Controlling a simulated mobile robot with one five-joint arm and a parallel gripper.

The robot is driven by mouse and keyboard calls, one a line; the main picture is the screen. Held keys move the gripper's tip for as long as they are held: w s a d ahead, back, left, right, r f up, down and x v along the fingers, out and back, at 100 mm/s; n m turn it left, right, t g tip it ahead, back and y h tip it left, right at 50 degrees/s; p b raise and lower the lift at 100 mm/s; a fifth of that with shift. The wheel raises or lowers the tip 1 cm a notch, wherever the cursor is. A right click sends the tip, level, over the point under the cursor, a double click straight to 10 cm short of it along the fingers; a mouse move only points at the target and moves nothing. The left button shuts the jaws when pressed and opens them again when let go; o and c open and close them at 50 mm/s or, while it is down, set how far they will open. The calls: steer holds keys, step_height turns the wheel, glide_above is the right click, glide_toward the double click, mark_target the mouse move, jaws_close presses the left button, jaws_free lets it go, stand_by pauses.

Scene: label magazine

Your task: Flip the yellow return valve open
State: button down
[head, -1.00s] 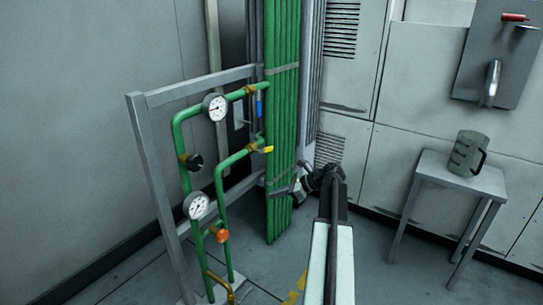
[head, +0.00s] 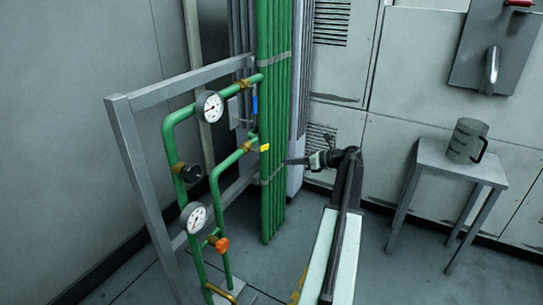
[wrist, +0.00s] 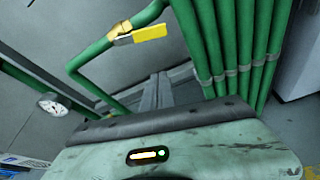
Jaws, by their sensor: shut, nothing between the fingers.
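The yellow return valve handle (head: 265,148) sits on a brass valve body (head: 247,147) on the lower green pipe branch. In the wrist view the yellow lever (wrist: 150,33) lies nearly level, pointing right from its brass body. My gripper (head: 287,161) is shut and empty. In the head view it appears just right of and slightly below the yellow handle, with a visible gap between them. It points left toward the green pipes. How far apart they are in depth I cannot tell.
A blue handle (head: 254,106) is above the yellow one. Gauges (head: 210,107), an orange knob (head: 222,244) and a black knob (head: 187,172) sit on the rig. Vertical green pipes (head: 272,205) stand close behind. A small table (head: 460,169) with a mug (head: 467,140) is at right.

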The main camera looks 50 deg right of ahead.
mark_target(264, 148)
steer(key=b+x, duration=0.3)
steer(key=x, duration=0.6)
steer(key=r+p, duration=0.2)
steer(key=w+r+p, duration=0.1)
steer(key=p, duration=0.1)
steer(key=shift+d+r, duration=0.25)
steer(key=shift+r, duration=0.1)
